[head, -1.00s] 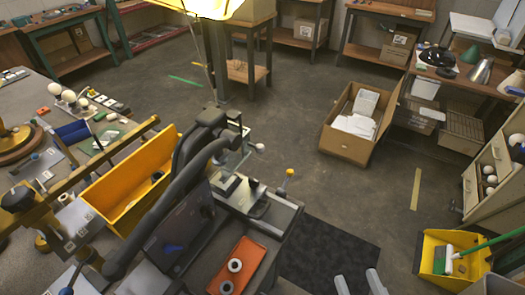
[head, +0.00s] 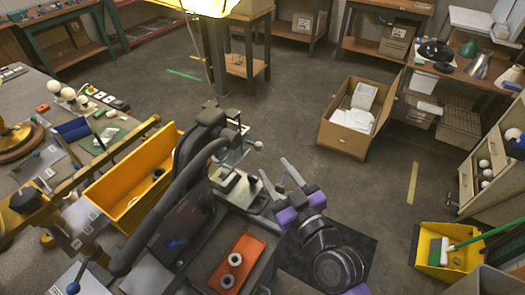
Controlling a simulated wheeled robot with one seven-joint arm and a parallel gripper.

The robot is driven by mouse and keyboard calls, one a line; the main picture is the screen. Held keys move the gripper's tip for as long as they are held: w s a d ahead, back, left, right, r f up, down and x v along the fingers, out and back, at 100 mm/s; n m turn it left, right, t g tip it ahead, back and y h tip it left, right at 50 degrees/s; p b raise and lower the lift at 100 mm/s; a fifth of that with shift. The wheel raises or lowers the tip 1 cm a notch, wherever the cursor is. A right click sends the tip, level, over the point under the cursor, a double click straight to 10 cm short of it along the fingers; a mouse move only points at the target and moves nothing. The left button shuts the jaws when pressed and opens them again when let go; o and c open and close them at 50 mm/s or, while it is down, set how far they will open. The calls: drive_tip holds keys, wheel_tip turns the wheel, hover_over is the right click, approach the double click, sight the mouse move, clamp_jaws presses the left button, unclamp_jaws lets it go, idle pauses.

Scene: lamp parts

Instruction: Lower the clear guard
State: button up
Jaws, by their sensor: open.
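A dark see-through panel (head: 182,226), which looks like the clear guard, stands tilted up beside the thick black curved arms of a bench machine (head: 203,150). A small blue shape shows through it. Its hinge and lower edge are hard to make out. My gripper (head: 280,176), grey with purple parts, is open at the right side of the machine, right of the panel and apart from it. I see nothing held between its fingers.
An orange tray (head: 227,277) with white rings sits at the machine's front. A yellow bin (head: 110,205) is on its left. An open cardboard box (head: 340,138) and a yellow dustpan (head: 427,258) are on the floor at the right.

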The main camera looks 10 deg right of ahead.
drive_tip(key=p+x, duration=0.2)
drive_tip(key=x, duration=0.5)
drive_tip(key=shift+w, duration=0.35)
drive_tip(key=shift+a, duration=0.1)
clamp_jaws()
idle(1.0)
